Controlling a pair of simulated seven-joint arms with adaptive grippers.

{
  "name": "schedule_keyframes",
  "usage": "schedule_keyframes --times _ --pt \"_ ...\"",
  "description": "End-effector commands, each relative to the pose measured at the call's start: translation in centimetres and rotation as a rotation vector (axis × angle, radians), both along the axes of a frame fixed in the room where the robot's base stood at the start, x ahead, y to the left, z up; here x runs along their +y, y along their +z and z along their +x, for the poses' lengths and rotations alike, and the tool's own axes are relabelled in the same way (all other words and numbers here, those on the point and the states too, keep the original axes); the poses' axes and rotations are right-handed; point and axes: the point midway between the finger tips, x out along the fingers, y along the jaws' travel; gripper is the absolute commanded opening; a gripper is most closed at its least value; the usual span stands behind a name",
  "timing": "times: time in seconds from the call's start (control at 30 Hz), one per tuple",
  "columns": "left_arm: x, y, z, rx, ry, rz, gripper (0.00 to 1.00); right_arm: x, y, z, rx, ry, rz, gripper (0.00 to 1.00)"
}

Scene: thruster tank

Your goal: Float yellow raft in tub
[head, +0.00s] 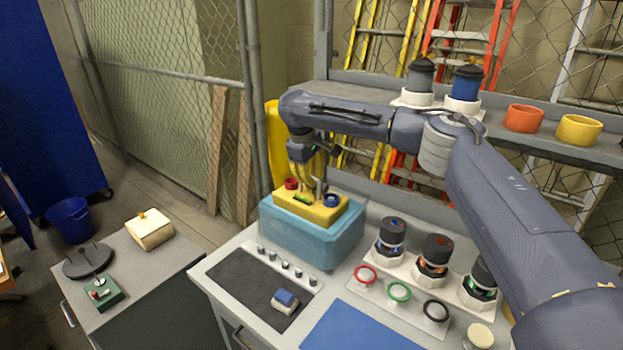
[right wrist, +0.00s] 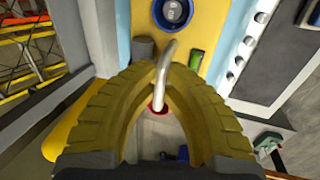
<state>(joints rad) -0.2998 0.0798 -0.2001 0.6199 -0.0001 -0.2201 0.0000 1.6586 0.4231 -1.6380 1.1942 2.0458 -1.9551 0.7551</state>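The yellow raft (head: 322,214) carries a red ring, a blue ring, a green piece and a grey bent handle. It sits level at the top of the light-blue tub (head: 300,238); I cannot tell whether it rests in water. My right gripper (head: 318,182) reaches down over the raft from behind. In the right wrist view its yellow fingers (right wrist: 165,68) close around the grey handle, with the raft (right wrist: 207,62) beneath and the tub's blue wall (right wrist: 122,30) beside it. My left gripper is not in view.
Three black-capped thrusters (head: 434,255) stand right of the tub, behind several coloured rings (head: 399,292). A dark mat (head: 250,285) with a blue-topped block (head: 285,300) lies in front. A blue mat (head: 360,328) lies at the front edge. A shelf with cups (head: 524,118) runs behind.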

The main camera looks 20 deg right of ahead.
Motion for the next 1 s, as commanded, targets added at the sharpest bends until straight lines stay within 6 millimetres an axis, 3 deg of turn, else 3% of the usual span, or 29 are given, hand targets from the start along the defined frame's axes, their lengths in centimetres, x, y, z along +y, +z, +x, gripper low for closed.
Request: schedule_keyframes --times 0.1,0.13,0.33,0.67,1.0 --pt "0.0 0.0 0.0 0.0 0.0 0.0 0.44 0.0 0.0 0.0 0.0 0.0 0.0 0.0" --pt "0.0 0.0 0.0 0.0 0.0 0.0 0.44 0.0 0.0 0.0 0.0 0.0 0.0 0.09" --pt "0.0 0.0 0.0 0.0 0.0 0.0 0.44 0.0 0.0 0.0 0.0 0.0 0.0 0.33" --pt "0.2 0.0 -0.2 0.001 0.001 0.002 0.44 0.1 0.3 0.0 0.0 0.0 0.0 0.33" --pt "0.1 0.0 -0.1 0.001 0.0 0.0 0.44 1.0 5.1 -0.7 -0.003 0.001 -0.001 0.33"
